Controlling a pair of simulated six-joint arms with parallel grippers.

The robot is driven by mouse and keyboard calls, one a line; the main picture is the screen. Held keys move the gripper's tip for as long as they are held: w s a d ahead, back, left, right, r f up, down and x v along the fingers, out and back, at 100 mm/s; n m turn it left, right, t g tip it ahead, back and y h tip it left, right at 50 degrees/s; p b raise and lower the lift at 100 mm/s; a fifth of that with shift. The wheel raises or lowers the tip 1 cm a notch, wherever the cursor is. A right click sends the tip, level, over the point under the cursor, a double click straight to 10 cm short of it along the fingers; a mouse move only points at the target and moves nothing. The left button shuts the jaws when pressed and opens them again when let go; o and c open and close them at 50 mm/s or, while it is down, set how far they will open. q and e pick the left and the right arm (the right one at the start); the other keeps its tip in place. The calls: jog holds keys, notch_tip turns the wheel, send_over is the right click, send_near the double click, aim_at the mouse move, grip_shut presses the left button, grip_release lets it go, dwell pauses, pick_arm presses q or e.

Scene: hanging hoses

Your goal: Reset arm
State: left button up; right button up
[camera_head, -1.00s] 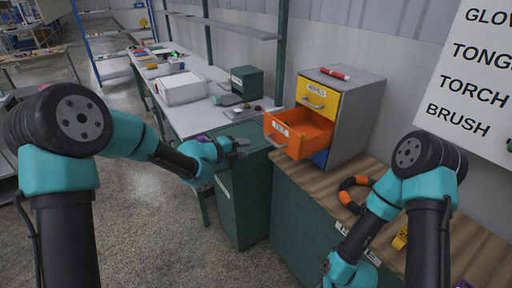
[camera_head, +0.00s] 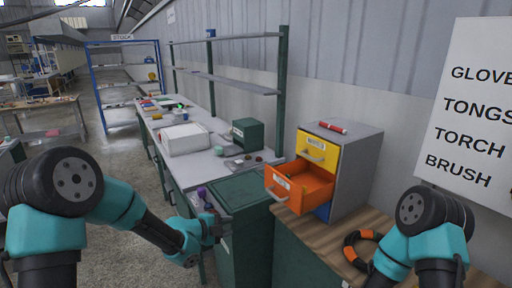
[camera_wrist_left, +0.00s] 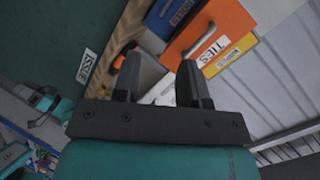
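My left gripper (camera_head: 214,228) is low in front of the green cabinet, left of the open orange drawer (camera_head: 300,185). In the left wrist view its two fingers (camera_wrist_left: 160,82) stand apart with nothing between them. The orange drawer front, labelled TIES (camera_wrist_left: 205,40), shows beyond the fingertips there. My right arm (camera_head: 425,225) comes in at the lower right; its gripper is out of the picture. An orange-and-black ring (camera_head: 352,262) lies on the wooden bench, partly hidden behind my right arm.
A grey drawer cabinet (camera_head: 360,165) with a yellow drawer (camera_head: 318,150) stands on the bench, a red tube (camera_head: 333,127) on top. A grey worktable (camera_head: 215,165) holds a white box (camera_head: 183,139) and a dark green box (camera_head: 247,133). A word sign (camera_head: 470,120) hangs at right.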

pick_arm(q)
jog(key=s+a+f+n+g+y, duration=0.2)
jog(key=s+a+f+n+y, duration=0.15)
jog(key=s+f+n, duration=0.7)
jog(key=s+a+f+n+g+y, duration=0.25)
jog(key=s+a+f+n, duration=0.35)
jog(key=f, duration=0.7)
jog(key=s+f+n+g, duration=0.3)
jog(key=s+f+n, duration=0.2)
jog(key=s, duration=0.8)
jog(key=a+n, duration=0.1)
jog(key=n, duration=0.2)
jog(key=shift+g+y, duration=0.35)
jog(key=shift+y, duration=0.05)
